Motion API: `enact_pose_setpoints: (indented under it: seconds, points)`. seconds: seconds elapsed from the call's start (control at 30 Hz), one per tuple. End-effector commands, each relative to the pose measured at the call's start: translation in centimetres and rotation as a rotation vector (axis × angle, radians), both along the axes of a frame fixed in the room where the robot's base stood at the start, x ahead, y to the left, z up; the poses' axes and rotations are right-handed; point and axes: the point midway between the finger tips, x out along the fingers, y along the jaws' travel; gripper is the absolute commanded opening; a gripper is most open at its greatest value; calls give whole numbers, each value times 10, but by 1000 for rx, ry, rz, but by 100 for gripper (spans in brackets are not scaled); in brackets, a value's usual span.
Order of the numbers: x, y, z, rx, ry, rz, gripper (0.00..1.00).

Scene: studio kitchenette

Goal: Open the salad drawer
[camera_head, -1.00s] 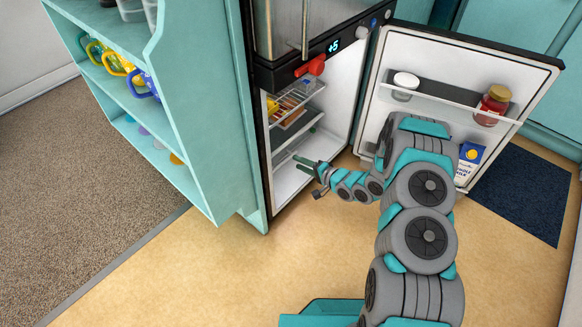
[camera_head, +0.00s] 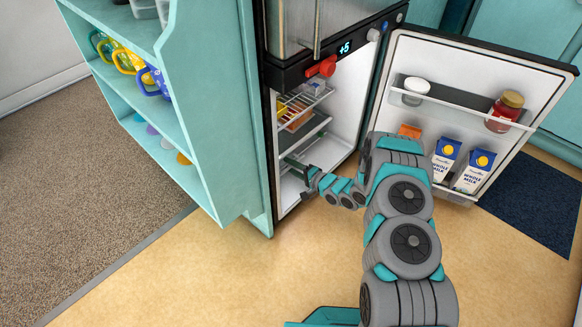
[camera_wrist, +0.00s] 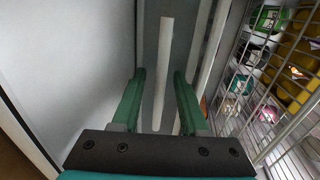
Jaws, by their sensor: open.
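The fridge's lower door stands open. In the wrist view the salad drawer's grey front panel (camera_wrist: 183,40) fills the middle, with a long pale bar handle (camera_wrist: 164,60) along it. My gripper (camera_wrist: 159,76) is open, with one green finger on each side of the handle in this view. Both fingers look apart from the bar; how deep it lies between them I cannot tell. In the head view my gripper (camera_head: 293,164) reaches into the lower fridge compartment, below the shelves, and partly hides the drawer there. The drawer looks shut.
A wire shelf (camera_head: 302,101) with food packets sits above the drawer. The open fridge door (camera_head: 440,62), holding jars and milk cartons (camera_head: 477,168), stands right of my arm. A teal shelf unit (camera_head: 215,110) with mugs stands left. The floor in front is clear.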

Motion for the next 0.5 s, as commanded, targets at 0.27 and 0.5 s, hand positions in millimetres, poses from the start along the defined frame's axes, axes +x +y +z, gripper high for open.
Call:
enact_pose_setpoints:
  seconds: [0.27,0.5]
  points:
    - [1,1,0,0,0,0,43]
    - [1,1,0,0,0,0,16]
